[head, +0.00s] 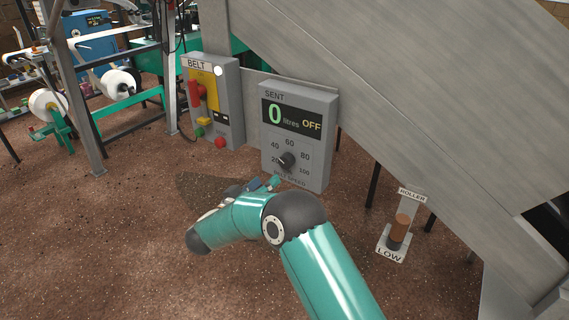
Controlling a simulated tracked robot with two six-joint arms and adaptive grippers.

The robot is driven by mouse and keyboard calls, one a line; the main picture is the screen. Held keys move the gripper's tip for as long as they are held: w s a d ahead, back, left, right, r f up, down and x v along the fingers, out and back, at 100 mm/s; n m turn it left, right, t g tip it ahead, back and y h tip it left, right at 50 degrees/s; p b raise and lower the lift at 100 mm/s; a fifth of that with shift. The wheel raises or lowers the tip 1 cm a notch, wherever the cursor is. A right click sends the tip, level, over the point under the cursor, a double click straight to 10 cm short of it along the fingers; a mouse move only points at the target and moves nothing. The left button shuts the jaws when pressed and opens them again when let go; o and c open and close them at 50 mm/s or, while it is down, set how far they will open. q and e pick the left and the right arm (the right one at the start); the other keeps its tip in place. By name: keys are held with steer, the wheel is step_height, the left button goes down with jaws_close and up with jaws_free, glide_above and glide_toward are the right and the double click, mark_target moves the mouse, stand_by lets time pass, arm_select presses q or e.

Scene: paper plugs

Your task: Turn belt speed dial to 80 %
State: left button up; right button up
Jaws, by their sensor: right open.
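The belt speed dial (288,160) is a dark round knob on the front of a grey box (324,150) labelled SENT. Its scale shows 20, 40, 60, 80 and 100. A pale mark on the knob seems to point to the lower left, near 20. The display above reads 0 litres and OFF. My right arm comes in from the bottom, and my right gripper (272,183) is just below and left of the dial. It looks small and partly hidden behind my arm; it is open, and I see nothing in it. My left gripper is not in view.
A BELT box (232,110) with a red switch (199,92), green and red buttons stands left of the dial box. A ROLLER lever (399,230) marked LOW stands at right.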

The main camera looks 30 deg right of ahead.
mark_target(284, 165)
steer(key=p+x, duration=0.1)
steer(key=x, duration=0.9)
steer(key=c, duration=1)
steer(key=shift+d+r, duration=0.1)
steer(key=shift+c, duration=0.7)
